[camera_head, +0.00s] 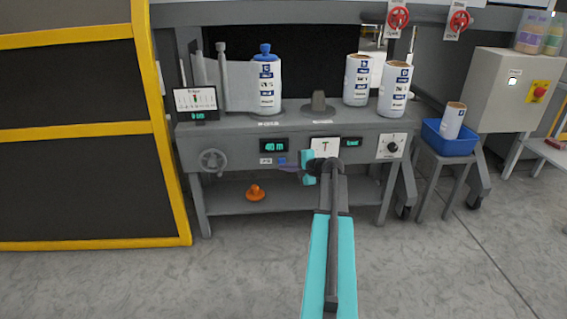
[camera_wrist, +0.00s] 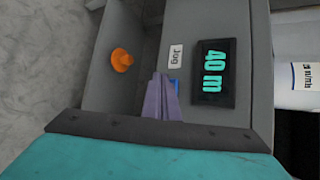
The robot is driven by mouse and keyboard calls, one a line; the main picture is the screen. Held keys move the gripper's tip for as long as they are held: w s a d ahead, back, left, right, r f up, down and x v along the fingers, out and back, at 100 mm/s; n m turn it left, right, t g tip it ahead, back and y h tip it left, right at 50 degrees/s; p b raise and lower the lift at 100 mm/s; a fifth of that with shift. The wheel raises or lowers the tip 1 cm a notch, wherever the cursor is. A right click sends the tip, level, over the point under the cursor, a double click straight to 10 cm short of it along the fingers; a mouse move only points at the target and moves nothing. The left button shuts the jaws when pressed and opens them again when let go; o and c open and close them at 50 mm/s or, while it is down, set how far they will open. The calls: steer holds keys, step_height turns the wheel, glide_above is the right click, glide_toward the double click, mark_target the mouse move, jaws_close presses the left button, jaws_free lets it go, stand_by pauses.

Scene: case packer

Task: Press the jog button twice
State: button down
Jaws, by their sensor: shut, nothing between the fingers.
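In the wrist view the blue button (camera_wrist: 176,86) is mostly hidden behind my purple fingers, below the "Jog" label (camera_wrist: 176,56) and beside the display (camera_wrist: 213,73). My gripper (camera_head: 283,167) is shut and empty, its fingertips right at the button. It also shows in the wrist view (camera_wrist: 158,78). I cannot tell whether the tips touch the button.
An orange object (camera_head: 255,193) sits on the lower shelf. A handwheel (camera_head: 213,161) is left on the bench front and a black dial (camera_head: 392,147) right. White bottles (camera_head: 267,85) stand on top. A blue bin (camera_head: 449,138) is at right. The floor in front is clear.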

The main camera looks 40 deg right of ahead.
steer(key=shift+s+a, duration=0.1)
steer(key=shift+s+a+p, duration=0.35)
steer(key=shift+s+a, duration=1.15)
steer(key=shift+s, duration=0.3)
steer(key=shift+r, duration=0.1)
